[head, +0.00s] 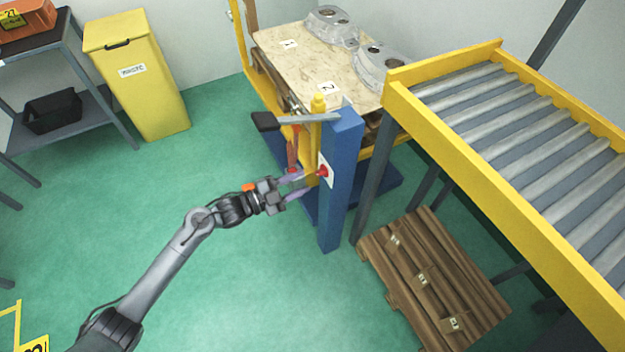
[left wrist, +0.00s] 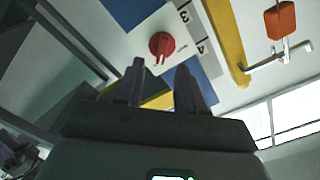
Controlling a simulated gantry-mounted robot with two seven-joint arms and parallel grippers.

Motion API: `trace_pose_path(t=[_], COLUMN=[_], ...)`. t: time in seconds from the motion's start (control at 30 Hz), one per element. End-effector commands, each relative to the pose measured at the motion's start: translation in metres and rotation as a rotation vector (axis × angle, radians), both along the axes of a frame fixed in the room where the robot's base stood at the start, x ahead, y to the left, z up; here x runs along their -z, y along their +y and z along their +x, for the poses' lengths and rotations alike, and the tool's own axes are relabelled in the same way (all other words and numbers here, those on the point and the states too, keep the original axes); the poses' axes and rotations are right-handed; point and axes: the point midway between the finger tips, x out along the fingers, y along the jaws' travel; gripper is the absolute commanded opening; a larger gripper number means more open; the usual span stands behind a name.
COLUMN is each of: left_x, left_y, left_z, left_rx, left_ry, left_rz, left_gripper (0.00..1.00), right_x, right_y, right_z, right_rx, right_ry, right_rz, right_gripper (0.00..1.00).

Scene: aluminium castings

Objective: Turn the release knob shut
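The red release knob (head: 322,171) sits on a white plate on the side of the blue post (head: 341,190). The knob also shows in the left wrist view (left wrist: 161,44), on the white plate beyond the fingertips. My left gripper (head: 304,184) points at the knob from the left. In the left wrist view its two fingers (left wrist: 160,83) stand apart with nothing between them, and a gap appears to separate them from the knob. The knob's exact turn angle is hard to read. My right gripper is in neither view.
A lever with a black grip (head: 266,121) juts left from the post top, above my gripper. A yellow roller conveyor (head: 500,180) stands to the right, a wooden pallet (head: 432,280) below it. Castings (head: 380,68) lie on a board behind.

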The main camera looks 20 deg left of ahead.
Motion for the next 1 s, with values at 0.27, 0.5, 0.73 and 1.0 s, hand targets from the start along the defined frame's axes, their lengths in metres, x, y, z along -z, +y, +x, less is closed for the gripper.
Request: trace_pose_path(t=[0.27,0.5,0.73,1.0], left_x=[0.002,0.000,0.000,0.000], left_y=[-0.024,-0.031,-0.031,-0.031], left_z=[0.028,0.035,0.036,0.036], left_rx=[-0.001,-0.001,-0.001,-0.001], left_ry=[-0.002,0.000,0.001,0.001], left_rz=[-0.001,0.001,0.000,0.000], left_gripper=[0.38,0.38,0.38,0.00], right_x=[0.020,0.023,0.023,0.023], right_y=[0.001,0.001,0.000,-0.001], right_z=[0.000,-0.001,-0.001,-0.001], right_rx=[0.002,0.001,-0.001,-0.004], right_ry=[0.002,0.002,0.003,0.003], right_rz=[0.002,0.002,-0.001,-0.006], right_gripper=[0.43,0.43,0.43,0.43])
